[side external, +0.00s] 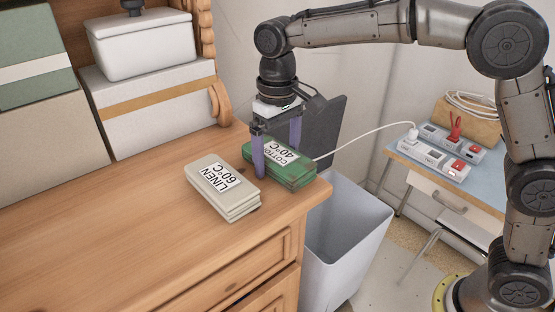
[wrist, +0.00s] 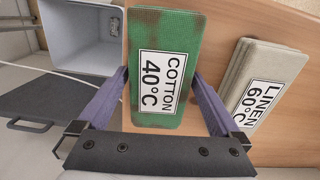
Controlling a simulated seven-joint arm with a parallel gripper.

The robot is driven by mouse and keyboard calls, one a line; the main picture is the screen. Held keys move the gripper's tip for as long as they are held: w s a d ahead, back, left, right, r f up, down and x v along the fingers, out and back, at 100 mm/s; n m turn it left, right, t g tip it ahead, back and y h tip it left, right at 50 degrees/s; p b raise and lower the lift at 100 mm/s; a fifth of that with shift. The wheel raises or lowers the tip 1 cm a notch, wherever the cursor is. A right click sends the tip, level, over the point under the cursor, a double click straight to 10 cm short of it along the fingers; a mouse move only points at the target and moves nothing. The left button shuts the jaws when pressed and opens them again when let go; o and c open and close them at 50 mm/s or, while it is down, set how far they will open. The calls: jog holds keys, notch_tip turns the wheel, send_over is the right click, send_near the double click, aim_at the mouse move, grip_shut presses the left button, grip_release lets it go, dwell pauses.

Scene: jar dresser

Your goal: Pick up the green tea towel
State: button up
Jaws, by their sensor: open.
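The green tea towel (side external: 290,174) is a folded stack with a white label reading COTTON 40°C. It lies flat on the wooden dresser top near the right corner. In the wrist view the towel (wrist: 180,50) fills the middle, between my two purple fingers. My gripper (side external: 278,160) points down over the towel, open, with one finger on each side of it. In the wrist view my gripper (wrist: 165,97) shows nothing held. I cannot tell whether the fingers touch the towel's sides.
A beige folded towel (side external: 232,205) labelled LINEN 60°C lies close beside the green one, to its left. A light grey bin (side external: 347,235) stands below the dresser's right edge. Boxes (side external: 155,108) stand at the back. The dresser top (side external: 110,225) is bare at front left.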

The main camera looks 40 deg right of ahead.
aim_at(277, 153)
jog(key=c, duration=1.1)
jog(key=shift+r, duration=0.1)
jog(key=shift+r, duration=0.45)
notch_tip(277, 153, up, 2)
jog(key=shift+r, duration=0.2)
jog(key=s+r, duration=0.1)
jog(key=s+d+r, duration=0.1)
jog(key=r, duration=0.1)
jog(key=s+r, duration=0.2)
jog(key=shift+s+d+r, duration=0.1)
jog(key=shift+d, duration=0.15)
jog(key=s+d+r, duration=0.1)
jog(key=s, duration=0.2)
jog(key=s+d+r, duration=0.1)
jog(key=s+r, duration=0.1)
jog(key=s, duration=0.1)
jog(key=s+d+r, duration=0.1)
jog(key=s, duration=0.2)
jog(key=shift+d+r, duration=0.15)
jog(key=shift+r, duration=0.05)
jog(key=shift+w, duration=0.1)
